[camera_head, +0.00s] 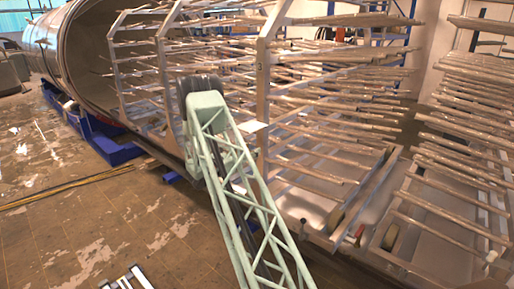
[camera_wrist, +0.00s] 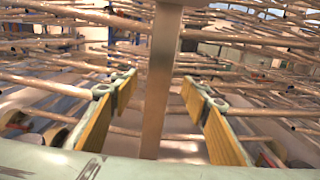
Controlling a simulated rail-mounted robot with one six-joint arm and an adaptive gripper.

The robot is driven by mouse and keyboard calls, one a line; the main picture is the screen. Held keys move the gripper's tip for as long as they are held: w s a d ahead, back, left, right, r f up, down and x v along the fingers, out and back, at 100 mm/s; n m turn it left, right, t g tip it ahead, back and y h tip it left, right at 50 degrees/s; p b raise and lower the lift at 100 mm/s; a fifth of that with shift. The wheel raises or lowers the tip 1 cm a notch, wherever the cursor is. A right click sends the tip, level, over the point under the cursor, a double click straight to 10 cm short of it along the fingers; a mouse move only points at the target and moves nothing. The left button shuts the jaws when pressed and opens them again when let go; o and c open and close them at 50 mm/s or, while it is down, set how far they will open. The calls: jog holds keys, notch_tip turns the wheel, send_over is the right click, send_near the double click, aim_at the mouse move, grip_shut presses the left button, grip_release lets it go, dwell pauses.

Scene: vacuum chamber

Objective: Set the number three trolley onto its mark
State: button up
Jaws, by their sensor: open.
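The number three trolley (camera_head: 262,100) is a tall metal rack with many horizontal rods. A small "3" shows on its near upright post. In the wrist view a bare metal upright post (camera_wrist: 160,90) stands between the fingers of my gripper (camera_wrist: 160,97). The gripper is open, with a yellow-padded finger on each side of the post and visible gaps to both. I cannot tell for certain that this post is the numbered one. In the head view my pale green lattice arm covers part of the trolley and hides the gripper. I cannot make out the trolley's mark.
Another rod rack (camera_head: 142,75) stands at the left, by the open round chamber (camera_head: 85,50). A further rack (camera_head: 470,150) stands close at the right. Blue supports (camera_head: 112,148) sit under the chamber. The worn floor (camera_head: 90,235) at the left front is mostly clear.

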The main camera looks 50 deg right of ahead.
aim_at(259, 145)
jog(key=shift+s+d, duration=0.15)
jog(key=shift+d, duration=1.2)
jog(key=shift+s+d, duration=0.1)
jog(key=shift+d, duration=1.2)
jog(key=shift+c, duration=0.2)
jog(key=c, duration=1.1)
